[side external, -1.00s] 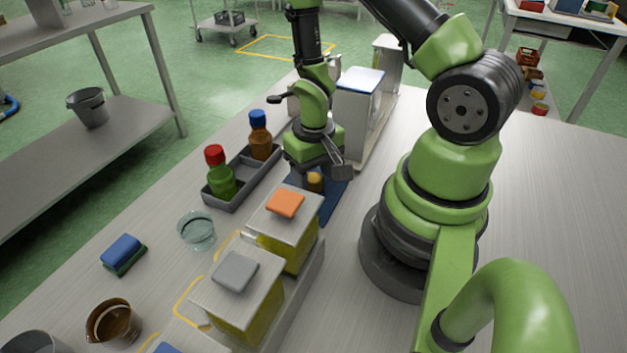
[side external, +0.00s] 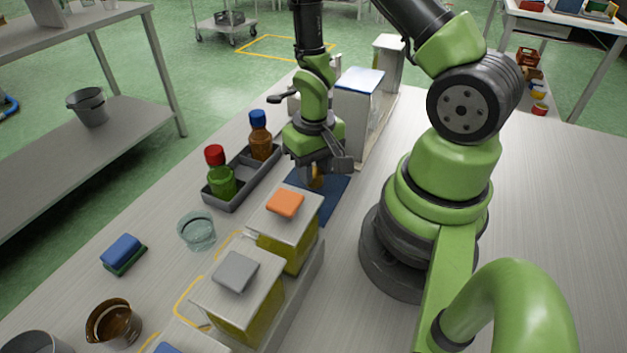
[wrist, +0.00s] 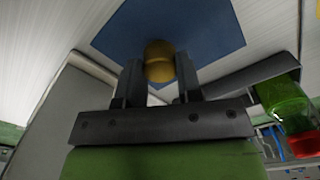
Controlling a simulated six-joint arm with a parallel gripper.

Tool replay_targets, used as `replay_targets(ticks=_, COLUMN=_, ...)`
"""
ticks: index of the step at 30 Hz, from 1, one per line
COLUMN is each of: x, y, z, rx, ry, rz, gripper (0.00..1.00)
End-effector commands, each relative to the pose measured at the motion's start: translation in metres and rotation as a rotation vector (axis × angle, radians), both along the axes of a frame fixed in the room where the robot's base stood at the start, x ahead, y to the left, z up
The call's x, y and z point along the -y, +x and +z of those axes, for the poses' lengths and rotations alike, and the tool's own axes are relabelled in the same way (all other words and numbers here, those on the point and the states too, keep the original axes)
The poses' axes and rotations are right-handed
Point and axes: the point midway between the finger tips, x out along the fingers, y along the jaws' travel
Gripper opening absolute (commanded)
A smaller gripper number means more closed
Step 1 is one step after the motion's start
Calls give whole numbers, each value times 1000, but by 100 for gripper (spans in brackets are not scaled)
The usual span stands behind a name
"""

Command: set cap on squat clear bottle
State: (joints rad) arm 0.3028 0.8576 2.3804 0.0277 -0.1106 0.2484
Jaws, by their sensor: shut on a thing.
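My gripper (wrist: 160,72) points down over a blue mat (side external: 330,195) and is shut on a small round golden-yellow cap (wrist: 159,64). In the side view the cap (side external: 317,178) shows partly between the fingers, just above the mat. How far above it is hard to tell. The mat also shows in the wrist view (wrist: 215,30), bare around the cap.
Left of my gripper, a grey tray (side external: 238,192) holds a green bottle with red cap (side external: 221,180) and a brown bottle with blue cap (side external: 260,140). Lidded boxes (side external: 285,230) stand in front. A glass bowl (side external: 196,231) and a sponge (side external: 122,252) lie left.

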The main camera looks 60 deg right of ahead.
Motion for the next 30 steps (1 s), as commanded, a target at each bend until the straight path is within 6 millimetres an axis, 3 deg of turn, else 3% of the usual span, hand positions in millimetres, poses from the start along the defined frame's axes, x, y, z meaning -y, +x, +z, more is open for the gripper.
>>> replay_targets(ticks=13, x=0, y=1, z=47, rx=5, ry=-2, rz=0, gripper=18)
replay_targets(ticks=26, x=0, y=0, z=54, rx=1, ry=0, rz=0, gripper=18)
replay_targets(ticks=30, x=0, y=1, z=65, rx=6, ry=-2, rz=0, gripper=18)
